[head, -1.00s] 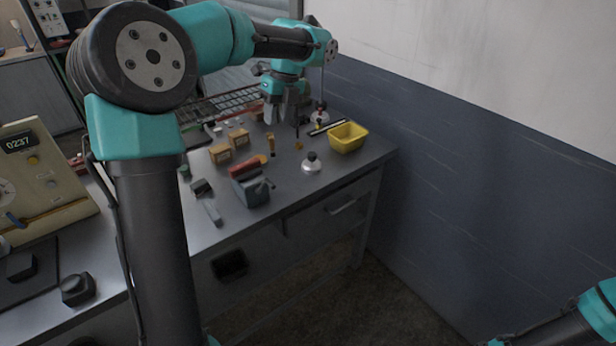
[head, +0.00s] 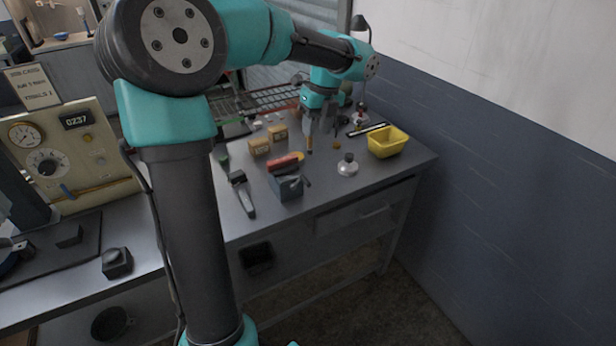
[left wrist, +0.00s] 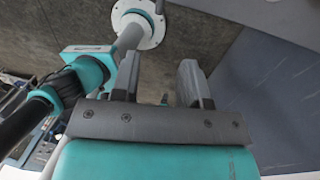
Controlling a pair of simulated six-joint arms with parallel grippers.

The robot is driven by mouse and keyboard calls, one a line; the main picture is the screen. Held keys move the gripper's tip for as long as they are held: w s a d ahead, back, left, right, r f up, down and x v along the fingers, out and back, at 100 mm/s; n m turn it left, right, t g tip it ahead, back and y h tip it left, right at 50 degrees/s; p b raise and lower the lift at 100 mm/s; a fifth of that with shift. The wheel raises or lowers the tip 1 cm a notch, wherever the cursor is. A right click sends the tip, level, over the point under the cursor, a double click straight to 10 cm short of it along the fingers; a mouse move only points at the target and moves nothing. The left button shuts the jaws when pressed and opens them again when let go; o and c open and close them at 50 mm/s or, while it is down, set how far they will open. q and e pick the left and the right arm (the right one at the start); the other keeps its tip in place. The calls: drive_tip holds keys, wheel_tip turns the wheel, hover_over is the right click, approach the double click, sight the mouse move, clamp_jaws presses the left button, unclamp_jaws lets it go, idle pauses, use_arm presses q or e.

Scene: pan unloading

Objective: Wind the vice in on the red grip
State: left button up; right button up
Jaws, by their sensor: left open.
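The small grey vice (head: 286,187) stands near the bench's front edge in the head view. The red grip (head: 283,162) lies across its top. I cannot tell how tightly the jaws sit against it. A short grey handle (head: 306,181) sticks out at the vice's right. My left gripper (head: 318,127) points down above the bench, behind and right of the vice, apart from it. Its fingers stand apart and empty in the left wrist view (left wrist: 158,82), where no vice or grip shows. My right gripper is not in view.
A yellow bin (head: 388,143), a white-based bottle (head: 347,167) and an orange-handled tool (head: 310,144) stand right of the vice. Small tan boxes (head: 268,145) sit behind it. A dark-headed grey tool (head: 243,195) lies left. An instrument panel (head: 70,150) stands far left.

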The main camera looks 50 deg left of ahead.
sight(307, 180)
use_arm(q)
drive_tip(key=s+f, duration=0.1)
drive_tip(key=f, duration=0.9)
drive_tip(key=s+f, duration=0.1)
drive_tip(key=f, duration=0.4)
drive_tip(key=shift+s+a+f, duration=0.15)
drive_tip(key=shift+s+a, duration=0.15)
drive_tip(key=shift+a, duration=0.05)
clamp_jaws()
